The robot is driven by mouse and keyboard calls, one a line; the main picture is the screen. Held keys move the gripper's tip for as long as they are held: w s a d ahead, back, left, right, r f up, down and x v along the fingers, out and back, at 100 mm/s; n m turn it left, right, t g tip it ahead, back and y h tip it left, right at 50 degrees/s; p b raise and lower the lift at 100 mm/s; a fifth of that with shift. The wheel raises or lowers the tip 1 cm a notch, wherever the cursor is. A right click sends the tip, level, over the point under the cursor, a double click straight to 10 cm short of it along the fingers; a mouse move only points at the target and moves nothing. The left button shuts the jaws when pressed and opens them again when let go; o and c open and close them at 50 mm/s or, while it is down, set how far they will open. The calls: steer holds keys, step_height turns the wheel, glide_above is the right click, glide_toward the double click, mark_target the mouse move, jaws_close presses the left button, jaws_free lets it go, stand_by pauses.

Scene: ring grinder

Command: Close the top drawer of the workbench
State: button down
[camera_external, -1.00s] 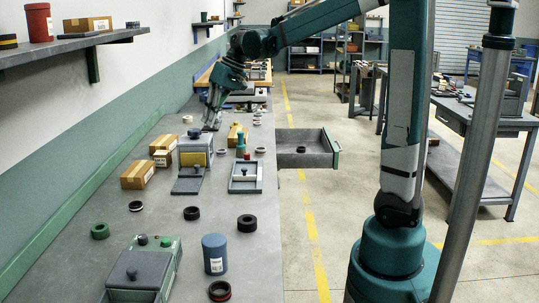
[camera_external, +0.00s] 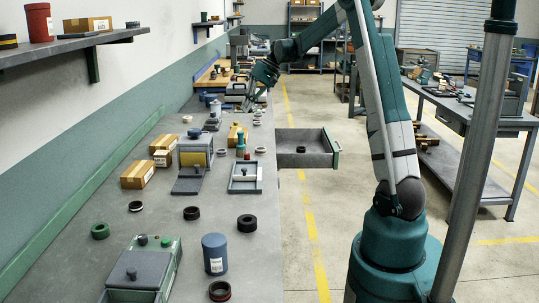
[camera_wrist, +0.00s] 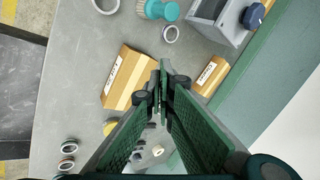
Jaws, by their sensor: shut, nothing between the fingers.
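The drawer (camera_external: 304,158) is a grey tray with a green front, pulled out from the right side of the grey workbench (camera_external: 165,218). It stands well out over the floor, with a small dark ring (camera_external: 301,149) inside. My gripper (camera_external: 247,107) is above the far part of the workbench, beyond the drawer and to its left, apart from it. In the wrist view the two green fingers of my gripper (camera_wrist: 163,76) meet at their tips, shut and empty.
Cardboard boxes (camera_external: 138,174), a grinder-like machine (camera_external: 195,152), a blue canister (camera_external: 215,253) and several rings stand on the workbench. The floor right of the drawer is clear.

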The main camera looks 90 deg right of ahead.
steer(key=s+d+f+m+t+p, duration=0.1)
steer(key=s+d+f, duration=0.2)
steer(key=s+d, duration=0.5)
steer(key=s+d+f+m+p, duration=0.1)
steer(key=s+d+f, duration=0.2)
steer(key=s+d, duration=0.55)
steer(key=s+d+f+m+t+p, duration=0.1)
steer(key=s+d+f, duration=0.4)
steer(key=s, duration=0.6)
steer(key=s+d+f+m+t, duration=0.1)
steer(key=s+f, duration=0.3)
steer(key=s, duration=0.8)
steer(key=s+d+f+m+h+p, duration=0.1)
steer(key=s+d+f, duration=0.2)
steer(key=s, duration=1)
steer(key=s+d+f+m+t+p, duration=0.1)
steer(key=s+f, duration=0.4)
steer(key=s, duration=0.7)
steer(key=shift+s+d+f+t+h, duration=0.2)
steer(key=shift+s+d+t+h, duration=0.15)
steer(key=shift+d, duration=0.2)
steer(key=shift+w, duration=0.1)
steer(key=shift+w, duration=0.1)
steer(key=w+r+b+x, duration=0.1)
steer(key=r+x, duration=0.1)
steer(key=x, duration=1)
steer(key=shift+w+b, duration=0.3)
steer(key=shift+w, duration=0.3)
